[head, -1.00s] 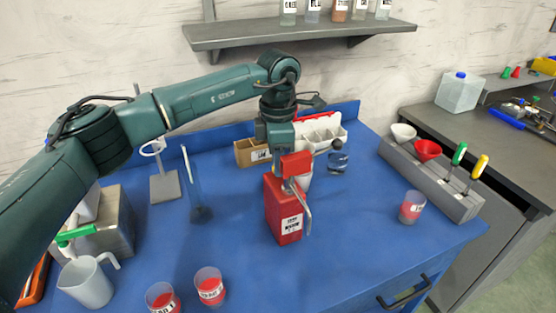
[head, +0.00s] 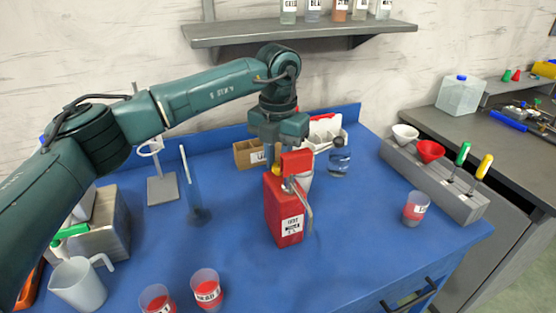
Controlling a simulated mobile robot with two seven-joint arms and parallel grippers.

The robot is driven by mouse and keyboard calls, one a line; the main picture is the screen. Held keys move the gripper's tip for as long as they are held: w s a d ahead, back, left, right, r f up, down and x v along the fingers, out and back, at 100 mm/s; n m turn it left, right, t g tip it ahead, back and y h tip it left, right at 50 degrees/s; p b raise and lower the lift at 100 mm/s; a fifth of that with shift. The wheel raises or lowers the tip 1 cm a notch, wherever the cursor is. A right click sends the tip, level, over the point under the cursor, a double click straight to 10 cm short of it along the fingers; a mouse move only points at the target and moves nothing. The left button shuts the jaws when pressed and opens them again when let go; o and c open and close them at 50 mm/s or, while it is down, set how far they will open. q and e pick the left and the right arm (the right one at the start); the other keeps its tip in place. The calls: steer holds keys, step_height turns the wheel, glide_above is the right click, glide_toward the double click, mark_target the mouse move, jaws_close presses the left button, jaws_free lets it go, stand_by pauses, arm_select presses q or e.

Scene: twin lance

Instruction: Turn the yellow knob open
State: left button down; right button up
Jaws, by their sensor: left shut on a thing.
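A red canister (head: 283,213) with a white label stands upright on the blue table. A red block (head: 297,162) and a bent grey metal spout (head: 303,193) are at its top. A bit of yellow, the yellow knob (head: 276,171), shows at the canister's top left, mostly hidden by the gripper and red block. My left gripper (head: 276,165) points down from above at the canister's top, its fingers around the knob and shut on it. The red block partly covers the fingers. My right gripper is not in view.
Red-labelled cups (head: 206,289) stand at the front, another (head: 416,208) at right. A glass cylinder (head: 195,185) and stand are left of the canister. A grey rack (head: 440,189) holds funnels and tools at right.

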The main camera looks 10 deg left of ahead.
mark_target(278, 165)
arm_select(q)
steer(key=n, duration=0.2)
steer(key=shift+n, duration=0.3)
steer(key=shift+n+b, duration=0.45)
steer(key=shift+n, duration=1.05)
steer(key=c, duration=1.2)
jaws_free()
step_height(278, 165, up, 13)
steer(key=shift+b, duration=0.3)
